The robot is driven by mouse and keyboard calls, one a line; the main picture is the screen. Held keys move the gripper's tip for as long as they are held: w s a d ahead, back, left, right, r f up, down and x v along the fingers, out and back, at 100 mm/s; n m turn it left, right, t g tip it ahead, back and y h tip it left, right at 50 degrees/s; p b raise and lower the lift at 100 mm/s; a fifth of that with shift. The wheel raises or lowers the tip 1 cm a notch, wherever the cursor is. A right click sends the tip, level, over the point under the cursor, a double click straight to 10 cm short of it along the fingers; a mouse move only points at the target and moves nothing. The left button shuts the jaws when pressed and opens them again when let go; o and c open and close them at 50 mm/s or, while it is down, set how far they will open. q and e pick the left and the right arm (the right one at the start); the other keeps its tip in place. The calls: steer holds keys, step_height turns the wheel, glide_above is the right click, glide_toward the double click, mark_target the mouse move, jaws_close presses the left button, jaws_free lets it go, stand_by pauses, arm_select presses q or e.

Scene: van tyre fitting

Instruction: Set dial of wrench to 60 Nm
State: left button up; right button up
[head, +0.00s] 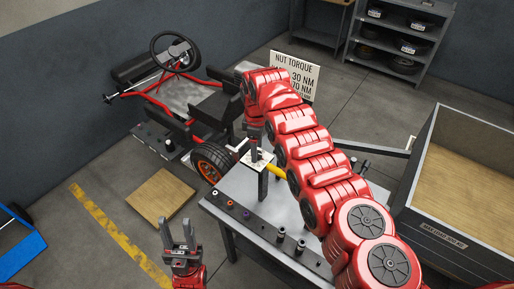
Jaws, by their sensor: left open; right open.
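A yellow bar (275,170), perhaps part of the wrench, shows at the back of the grey table (236,193). My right arm covers much of it, and no dial or scale can be read. A pale plate (249,161) on a dark post stands beside it. My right gripper (254,150) is open and points down close above this plate; whether it touches anything cannot be told. My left gripper (177,221) is open and empty, pointing up in front of the table's left side, away from the yellow bar.
A sign (300,75) reads "NUT TORQUE", partly hidden by my arm. A kart (180,95) with an orange-rimmed wheel (211,166) is behind left. A wooden board (160,196) lies on the floor; a large crate (421,160) stands right.

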steer(key=shift+f, duration=0.8)
jaws_close()
